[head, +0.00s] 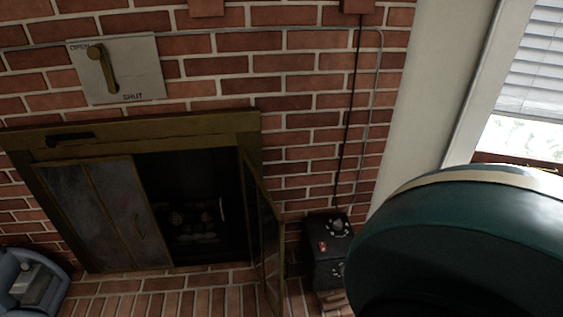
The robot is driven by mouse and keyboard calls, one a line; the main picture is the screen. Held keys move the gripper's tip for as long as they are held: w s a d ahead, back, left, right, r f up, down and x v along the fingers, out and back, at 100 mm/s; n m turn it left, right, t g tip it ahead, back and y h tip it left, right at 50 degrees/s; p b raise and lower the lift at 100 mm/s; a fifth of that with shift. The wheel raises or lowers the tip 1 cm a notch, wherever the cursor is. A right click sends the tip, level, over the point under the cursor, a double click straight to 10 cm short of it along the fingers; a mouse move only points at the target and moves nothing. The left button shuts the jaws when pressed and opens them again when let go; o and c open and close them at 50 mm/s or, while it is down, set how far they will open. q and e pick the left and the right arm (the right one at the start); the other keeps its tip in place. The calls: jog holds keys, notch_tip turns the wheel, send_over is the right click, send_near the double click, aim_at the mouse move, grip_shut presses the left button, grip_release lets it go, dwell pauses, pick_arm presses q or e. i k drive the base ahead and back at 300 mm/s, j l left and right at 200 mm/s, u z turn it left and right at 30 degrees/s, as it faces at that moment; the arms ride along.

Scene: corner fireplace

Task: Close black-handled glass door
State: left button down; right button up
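The glass door (264,238) of the fireplace stands open on the right side of the opening, swung outward and seen nearly edge-on. It has a brass-coloured frame and dark glass. The left glass panels (88,215) cover the left part of the fireplace. A thin curved handle-like shape (221,209) shows beside the open door against the dark opening. I cannot tell what it is fixed to. A black handle-like lever (70,137) sits on the top of the brass frame (190,128). Neither of my grippers can be made out in the head view.
A dark box with knobs (326,247) stands right of the open door. A large dark teal rounded object (460,235) fills the lower right foreground. A blue-grey object (32,284) is at lower left. The brick hearth (175,300) is clear. An OPEN/SHUT lever plate (135,72) is above.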

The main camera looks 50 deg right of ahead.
aim_at(267, 242)
jog(key=l+z, duration=0.3)
jog(key=l, duration=1.6)
